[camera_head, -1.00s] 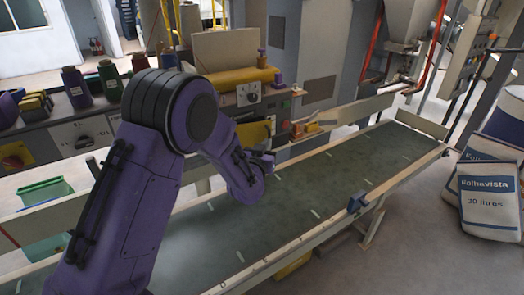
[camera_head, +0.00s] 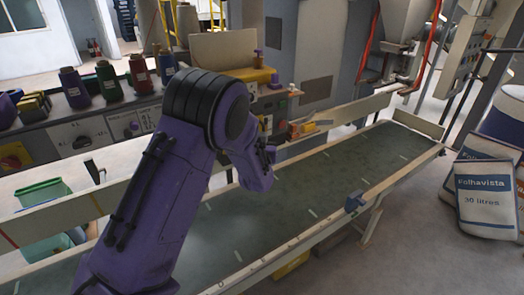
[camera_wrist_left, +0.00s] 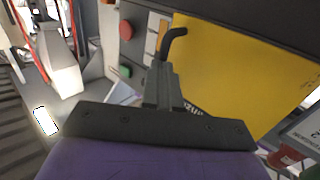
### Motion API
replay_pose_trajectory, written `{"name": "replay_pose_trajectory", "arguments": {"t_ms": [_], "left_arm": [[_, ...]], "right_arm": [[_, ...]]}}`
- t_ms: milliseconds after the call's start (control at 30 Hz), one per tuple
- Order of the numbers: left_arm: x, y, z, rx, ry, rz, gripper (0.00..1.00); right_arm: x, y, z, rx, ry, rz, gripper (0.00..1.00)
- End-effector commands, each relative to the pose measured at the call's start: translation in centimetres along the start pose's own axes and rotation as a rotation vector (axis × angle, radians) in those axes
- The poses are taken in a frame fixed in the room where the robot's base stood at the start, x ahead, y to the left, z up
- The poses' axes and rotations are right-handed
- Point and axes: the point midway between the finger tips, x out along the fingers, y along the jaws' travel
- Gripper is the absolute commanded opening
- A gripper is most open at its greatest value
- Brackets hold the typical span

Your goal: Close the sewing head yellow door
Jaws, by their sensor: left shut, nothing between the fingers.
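The sewing head's yellow door (camera_wrist_left: 240,75) is a flat yellow panel filling the upper right of the left wrist view. A dark edge runs above it. In the head view my arm hides the door; only the yellow top of the sewing head (camera_head: 247,74) shows behind the arm. My left gripper (camera_wrist_left: 165,85) is shut and empty, in front of the door's left part. A black bent piece shows at its tip; I cannot tell whether the gripper touches the door. In the head view the gripper is mostly hidden beyond my purple wrist. My right gripper is out of view.
A red button (camera_wrist_left: 126,30) and a green button (camera_wrist_left: 125,71) are left of the door. The green conveyor belt (camera_head: 300,190) runs below my arm and is clear. Thread spools (camera_head: 108,80) stand at left; sacks (camera_head: 487,198) stand at right.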

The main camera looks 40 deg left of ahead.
Motion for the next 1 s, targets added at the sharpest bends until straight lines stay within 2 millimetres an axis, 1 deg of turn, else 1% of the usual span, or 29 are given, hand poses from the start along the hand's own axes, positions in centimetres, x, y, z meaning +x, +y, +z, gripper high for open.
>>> {"name": "replay_pose_trajectory", "arguments": {"t_ms": [67, 133, 267, 300, 333, 400, 500, 600, 700, 767, 1000], "left_arm": [[-0.3, 0.2, -0.2, 0.000, 0.002, 0.002, 0.00], [-1.1, 0.6, -0.3, 0.002, 0.001, 0.005, 0.00], [-3.7, 1.3, -0.5, 0.004, 0.001, 0.007, 0.00], [-5.0, 1.2, 0.2, 0.001, 0.002, 0.004, 0.00], [-5.9, 1.2, 0.3, 0.002, 0.004, 0.003, 0.00], [-7.8, 1.6, 0.2, 0.001, 0.004, 0.007, 0.00], [-10.2, 2.2, 0.2, 0.001, 0.003, 0.013, 0.00], [-12.0, 2.5, 0.0, 0.000, 0.003, 0.016, 0.00], [-13.0, 2.6, -0.1, 0.000, 0.003, 0.015, 0.00], [-13.2, 2.5, -0.1, 0.001, 0.002, 0.015, 0.00], [-13.3, 2.4, -0.1, -0.021, -0.002, 0.013, 0.00]], "right_arm": [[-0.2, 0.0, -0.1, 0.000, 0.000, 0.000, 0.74], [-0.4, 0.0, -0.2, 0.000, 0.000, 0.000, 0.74], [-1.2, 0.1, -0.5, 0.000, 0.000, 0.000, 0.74], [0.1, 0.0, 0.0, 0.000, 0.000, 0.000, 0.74], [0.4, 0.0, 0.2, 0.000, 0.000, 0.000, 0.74], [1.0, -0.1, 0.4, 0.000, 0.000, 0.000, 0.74], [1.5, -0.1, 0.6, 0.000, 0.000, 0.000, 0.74], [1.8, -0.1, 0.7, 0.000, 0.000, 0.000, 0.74], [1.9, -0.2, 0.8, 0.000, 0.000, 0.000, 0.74], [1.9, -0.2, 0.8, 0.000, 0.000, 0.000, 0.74], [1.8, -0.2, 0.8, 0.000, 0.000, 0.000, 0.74]]}}
